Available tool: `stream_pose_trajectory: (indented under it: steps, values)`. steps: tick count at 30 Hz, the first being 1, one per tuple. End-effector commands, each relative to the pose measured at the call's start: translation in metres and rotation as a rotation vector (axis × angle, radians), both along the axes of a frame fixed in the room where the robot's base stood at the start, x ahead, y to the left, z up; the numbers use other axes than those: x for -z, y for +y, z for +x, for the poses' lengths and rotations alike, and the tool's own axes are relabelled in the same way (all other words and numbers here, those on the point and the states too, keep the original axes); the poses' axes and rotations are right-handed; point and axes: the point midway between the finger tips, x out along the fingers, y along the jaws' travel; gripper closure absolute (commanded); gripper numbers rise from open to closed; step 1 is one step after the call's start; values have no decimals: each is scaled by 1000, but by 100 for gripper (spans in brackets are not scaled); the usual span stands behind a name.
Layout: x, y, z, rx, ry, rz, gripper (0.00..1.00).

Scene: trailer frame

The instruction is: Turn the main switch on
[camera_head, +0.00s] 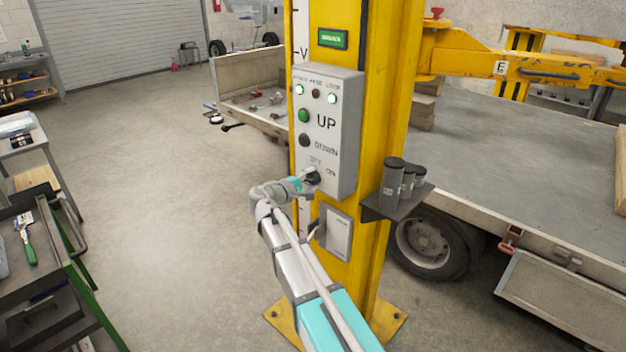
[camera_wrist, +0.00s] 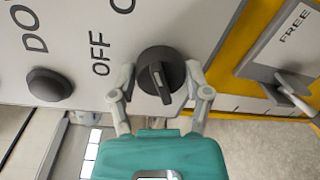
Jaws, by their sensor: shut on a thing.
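The main switch (camera_wrist: 162,72) is a round black knob with a raised ridge, on the grey control box (camera_head: 348,110). In the head view the switch (camera_head: 313,177) sits low on the box, partly hidden by my gripper. My gripper (camera_wrist: 160,88) is shut on the knob, one finger at each side. It also shows in the head view (camera_head: 305,184). The OFF label (camera_wrist: 100,54) is left of the knob in the wrist view; the ON label (camera_head: 331,173) is right of it in the head view. The ridge runs nearly upright in the wrist view; I cannot tell which end points.
The green UP button (camera_head: 304,115) and black DOWN button (camera_head: 305,140) are above the switch. Lit lamps (camera_head: 332,98) are at the box's top. The yellow post (camera_head: 390,100) carries the box. A shelf with dark cylinders (camera_head: 393,182) juts out at right.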

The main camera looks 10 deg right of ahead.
Motion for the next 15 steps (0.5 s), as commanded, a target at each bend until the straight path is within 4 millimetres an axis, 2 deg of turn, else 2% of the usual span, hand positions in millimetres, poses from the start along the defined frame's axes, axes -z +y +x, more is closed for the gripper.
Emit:
stream_pose_trajectory:
  steps: [7,8,13,15]
  values:
    - [0,3,2,-8,-3,0,85]
    - [0,3,2,-8,-2,-1,35]
    - [0,2,2,-6,-2,0,4]
    - [0,2,1,-5,-1,-1,2]
